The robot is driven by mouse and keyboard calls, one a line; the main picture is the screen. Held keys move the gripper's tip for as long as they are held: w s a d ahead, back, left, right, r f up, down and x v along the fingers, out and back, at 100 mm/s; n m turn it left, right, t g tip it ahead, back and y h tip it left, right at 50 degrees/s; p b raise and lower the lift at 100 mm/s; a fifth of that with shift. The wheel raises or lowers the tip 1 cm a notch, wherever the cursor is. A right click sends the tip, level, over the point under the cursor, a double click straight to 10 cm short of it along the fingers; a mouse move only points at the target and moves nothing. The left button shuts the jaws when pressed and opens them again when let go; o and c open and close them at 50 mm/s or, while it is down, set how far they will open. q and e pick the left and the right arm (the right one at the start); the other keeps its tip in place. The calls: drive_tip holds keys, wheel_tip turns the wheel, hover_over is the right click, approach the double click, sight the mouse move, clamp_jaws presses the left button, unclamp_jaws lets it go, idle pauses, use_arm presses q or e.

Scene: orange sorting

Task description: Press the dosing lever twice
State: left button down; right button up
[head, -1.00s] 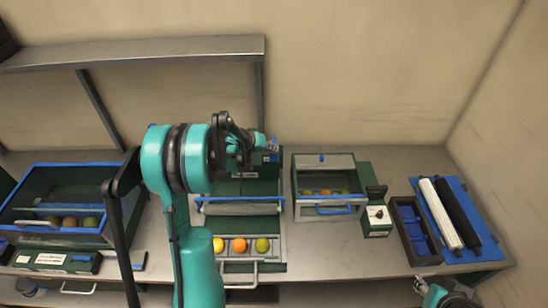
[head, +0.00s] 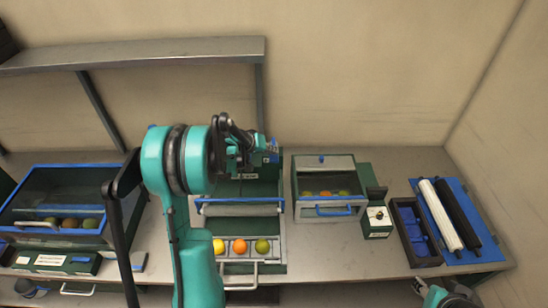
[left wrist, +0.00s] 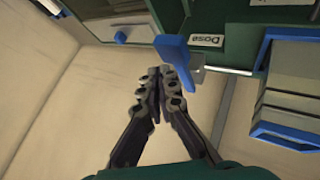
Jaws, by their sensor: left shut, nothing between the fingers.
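The blue dosing lever (head: 272,152) is on the green dosing machine at the back of the table, right by my left gripper (head: 256,152). In the left wrist view the lever (left wrist: 173,50) sits beside a white "Dose" label (left wrist: 207,40). The tips of my left gripper (left wrist: 162,73) are shut and empty, just at the lever's lower end; I cannot tell whether they touch it. My left arm hides part of the machine in the head view. My right gripper (head: 450,297) is only partly in view at the bottom edge.
Several fruits lie in a tray (head: 273,262) at the machine's front. A glass-fronted bin (head: 60,205) is at left. A lidded box (head: 322,163), small device (head: 377,221), dark tray (head: 418,258) and blue mat (head: 478,211) with rollers stand at right.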

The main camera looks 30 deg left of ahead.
sight(273, 157)
use_arm(q)
drive_tip(key=shift+f, duration=0.1)
drive_tip(key=shift+f+b, duration=0.35)
drive_tip(key=shift+b, duration=0.15)
drive_tip(key=shift+f+b, duration=1.25)
drive_tip(key=shift+f, duration=0.15)
idle(1.2)
drive_tip(key=shift+r, duration=0.1)
idle(0.4)
drive_tip(key=shift+r+p, duration=1.1)
drive_tip(key=shift+r, duration=0.7)
drive_tip(key=shift+r+p, duration=1.55)
drive_tip(key=shift+r, duration=1)
drive_tip(key=shift+f, duration=0.1)
